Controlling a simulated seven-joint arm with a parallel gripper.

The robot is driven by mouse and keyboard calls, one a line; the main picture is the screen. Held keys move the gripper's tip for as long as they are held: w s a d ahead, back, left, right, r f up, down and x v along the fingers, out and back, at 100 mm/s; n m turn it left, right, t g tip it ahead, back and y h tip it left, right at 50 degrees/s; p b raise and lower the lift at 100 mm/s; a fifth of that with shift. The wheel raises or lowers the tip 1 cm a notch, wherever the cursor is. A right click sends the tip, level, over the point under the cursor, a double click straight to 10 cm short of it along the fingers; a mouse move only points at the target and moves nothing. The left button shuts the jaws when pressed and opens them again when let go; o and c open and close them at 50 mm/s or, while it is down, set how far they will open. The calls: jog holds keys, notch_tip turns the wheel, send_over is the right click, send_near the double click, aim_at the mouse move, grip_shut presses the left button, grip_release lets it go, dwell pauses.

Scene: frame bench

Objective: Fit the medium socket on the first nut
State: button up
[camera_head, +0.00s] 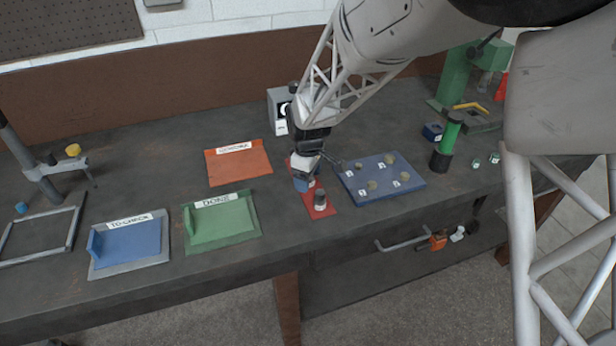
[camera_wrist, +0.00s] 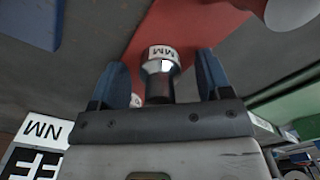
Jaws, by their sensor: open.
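My gripper (camera_head: 304,182) is low over the red socket strip (camera_head: 322,211) and open. In the wrist view its two blue fingers (camera_wrist: 161,82) stand on either side of a metal socket (camera_wrist: 160,66) with a white label that seems to read MM. A gap shows on each side of that socket. A dark socket (camera_head: 320,198) stands on the strip nearer the front. The blue plate (camera_head: 405,190) right of the strip carries several brassy nuts with small white number labels; which is first is too small to read.
A green post tool (camera_head: 449,140) stands right of the plate. An orange tray (camera_head: 240,165), green DONE tray (camera_head: 222,222) and blue TO-CHECK tray (camera_head: 128,245) lie to the left. A white-faced box (camera_head: 279,110) stands behind my gripper. Bare bench shows in front of the plate.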

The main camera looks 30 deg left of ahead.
jog(key=c, duration=1)
jog(key=shift+c, duration=0.2)
jog(key=shift+r, duration=5)
jog(key=shift+d, duration=0.1)
jog(key=w+d, duration=0.1)
jog(key=d, duration=0.4)
jog(key=w+d, duration=0.2)
jog(key=d, duration=0.4)
jog(key=w+d, duration=0.2)
jog(key=d, duration=0.3)
jog(key=shift+w+d+f, duration=0.15)
jog(key=shift+d+f, duration=0.05)
jog(key=shift+f, duration=0.15)
